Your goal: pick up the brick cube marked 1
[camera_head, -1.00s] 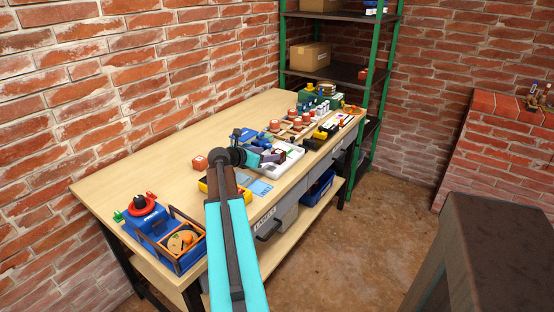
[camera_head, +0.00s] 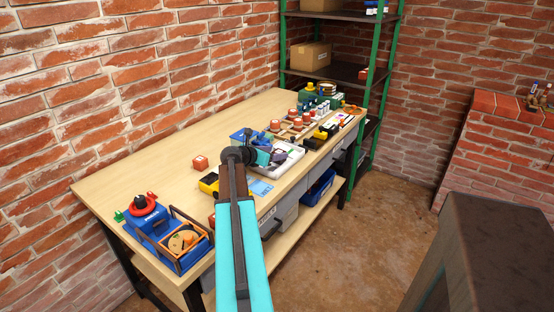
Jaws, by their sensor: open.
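A small red-brown brick cube (camera_head: 200,162) sits on the wooden workbench (camera_head: 160,150), left of my arm. A light marking shows on it, but it is too small to read. Another small reddish thing (camera_head: 212,220) shows at the bench's front edge, partly hidden by my arm. My gripper (camera_head: 264,158) is open beyond the dark wrist joint, over the white tray (camera_head: 290,162). It is to the right of the brick cube and apart from it. My arm hides part of the tray's surroundings, and the fingertips are small and unclear.
A blue tool caddy (camera_head: 170,240) stands at the near left. A yellow object (camera_head: 209,183) and light blue cards (camera_head: 260,188) lie by my arm. Several small items crowd the bench's far right. A green-framed shelf (camera_head: 335,72) stands behind. The bench's left middle is clear.

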